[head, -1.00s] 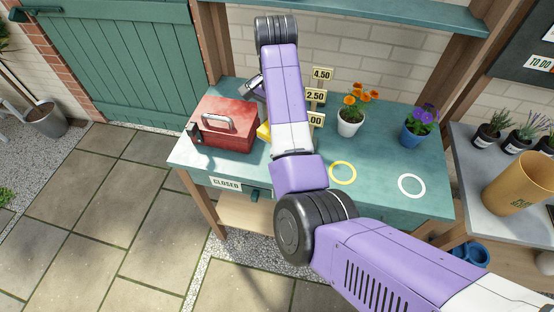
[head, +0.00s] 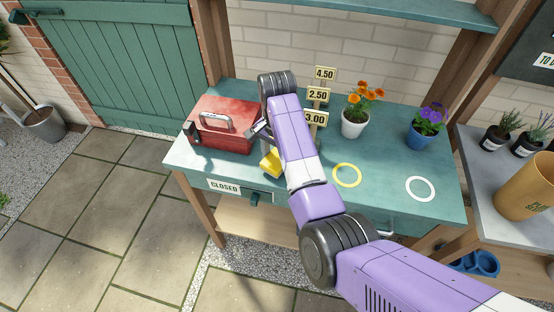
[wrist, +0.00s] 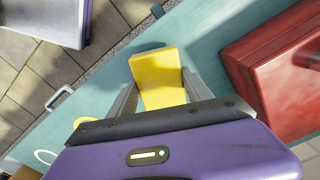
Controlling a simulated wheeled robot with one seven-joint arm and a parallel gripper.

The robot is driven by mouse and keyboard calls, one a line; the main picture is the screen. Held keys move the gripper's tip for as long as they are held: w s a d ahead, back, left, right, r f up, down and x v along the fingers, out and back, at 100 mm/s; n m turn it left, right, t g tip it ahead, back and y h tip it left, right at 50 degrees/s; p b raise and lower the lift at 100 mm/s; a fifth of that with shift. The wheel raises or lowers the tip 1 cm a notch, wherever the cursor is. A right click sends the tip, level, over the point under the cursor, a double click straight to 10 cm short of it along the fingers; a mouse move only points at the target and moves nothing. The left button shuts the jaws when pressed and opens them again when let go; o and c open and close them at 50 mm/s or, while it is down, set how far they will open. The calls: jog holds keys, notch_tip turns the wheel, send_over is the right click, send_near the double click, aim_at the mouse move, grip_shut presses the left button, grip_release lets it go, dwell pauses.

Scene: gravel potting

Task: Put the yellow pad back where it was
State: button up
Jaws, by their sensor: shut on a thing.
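The yellow pad (head: 270,162) is a small yellow block near the front of the teal bench (head: 400,168), just right of the red toolbox (head: 218,135). In the wrist view the yellow pad (wrist: 157,72) sits between the two grey fingers of my gripper (wrist: 160,86), which are shut on it. I cannot tell if the pad touches the bench top or hangs a little above it. In the head view my purple arm hides most of the gripper. The toolbox also shows at the right of the wrist view (wrist: 280,80).
A yellow ring (head: 347,175) and a white ring (head: 420,189) mark the bench at right. A white pot of orange flowers (head: 354,124) and a blue pot of purple flowers (head: 423,131) stand behind them. Price signs (head: 318,95) stand mid-bench. A CLOSED sign (head: 225,187) is on the front.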

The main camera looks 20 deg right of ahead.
jog(key=shift+f, duration=0.7)
jog(key=shift+f, duration=0.15)
jog(key=o, duration=1.3)
notch_tip(320, 180, up, 11)
jog(key=shift+f+p, duration=0.1)
jog(key=shift+p, duration=0.55)
jog(key=shift+r+p, duration=0.7)
jog(key=shift+r, duration=0.1)
